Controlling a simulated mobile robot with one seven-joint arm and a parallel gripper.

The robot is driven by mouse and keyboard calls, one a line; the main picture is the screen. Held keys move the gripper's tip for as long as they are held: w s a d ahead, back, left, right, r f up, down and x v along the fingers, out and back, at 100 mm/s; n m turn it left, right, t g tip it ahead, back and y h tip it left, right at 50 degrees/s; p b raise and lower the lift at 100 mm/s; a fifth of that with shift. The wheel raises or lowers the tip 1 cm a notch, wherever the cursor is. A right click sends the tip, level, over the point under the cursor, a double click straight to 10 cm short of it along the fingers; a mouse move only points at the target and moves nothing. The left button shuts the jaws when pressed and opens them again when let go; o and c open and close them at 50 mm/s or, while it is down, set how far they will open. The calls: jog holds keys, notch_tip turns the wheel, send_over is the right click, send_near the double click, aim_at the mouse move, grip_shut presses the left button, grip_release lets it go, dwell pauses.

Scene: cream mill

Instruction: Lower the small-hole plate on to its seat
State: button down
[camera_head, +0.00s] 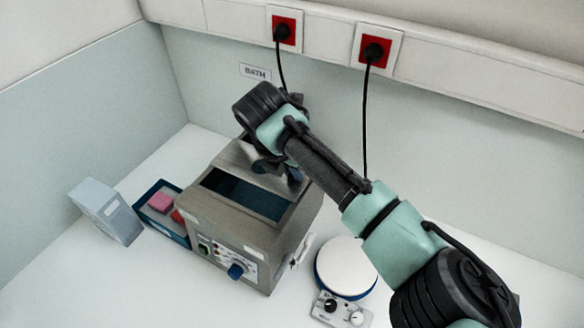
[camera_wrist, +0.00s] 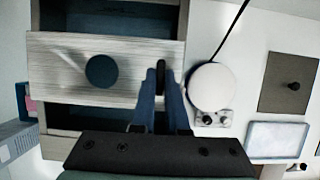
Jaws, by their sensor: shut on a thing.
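The small-hole plate (camera_wrist: 60,65) is a brushed metal sheet with one round hole (camera_wrist: 102,71), dark blue inside. My gripper (camera_wrist: 159,76) is shut on the black handle near the plate's right end. In the head view, my gripper (camera_head: 277,170) is above the back part of the grey bath (camera_head: 222,226), and the plate (camera_head: 238,156) shows partly behind it. The bath's dark opening (camera_head: 243,195) shows in front of the plate. In the wrist view, dark openings show on both sides of the plate. I cannot tell whether the plate touches the bath's rim.
A white-topped stirrer (camera_head: 345,267) stands right of the bath. A blue tray (camera_head: 178,236) with pink and red pieces and a pale box (camera_head: 106,211) stand left. A brown square plate with a black knob (camera_wrist: 272,96) and a pale tray (camera_wrist: 255,139) lie farther right.

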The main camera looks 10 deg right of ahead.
jog(key=shift+f, duration=0.25)
dwell(0.4)
jog(key=shift+c, duration=1.8)
grip_release()
jog(key=shift+r, duration=0.1)
jog(key=shift+r+p, duration=1.4)
jog(key=shift+p, duration=0.2)
jog(key=shift+r, duration=0.1)
jog(key=shift+r+p, duration=1.4)
jog(key=shift+p, duration=0.1)
